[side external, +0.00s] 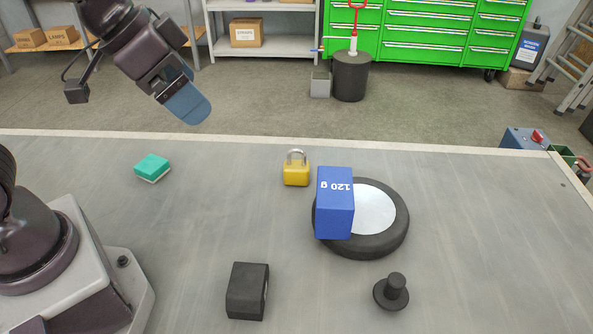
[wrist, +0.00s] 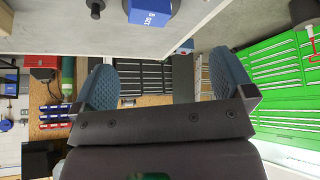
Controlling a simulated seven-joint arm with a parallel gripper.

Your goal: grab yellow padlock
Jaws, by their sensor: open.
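A yellow padlock (side external: 296,173) with a silver shackle stands on the grey table (side external: 200,240) toward its far edge, just left of a blue box. My gripper (side external: 190,100) is high at the upper left of the side view, well apart from the padlock. In the wrist view my gripper (wrist: 155,80) has its two blue pads spread wide apart with nothing between them. The padlock does not show in the wrist view.
A blue 120 g box (side external: 336,203) rests at a black wheel (side external: 392,235). A teal-and-white sponge (side external: 152,167), a black block (side external: 247,291) and a black knobbed piece (side external: 392,292) lie on the table. The surface between sponge and padlock is clear.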

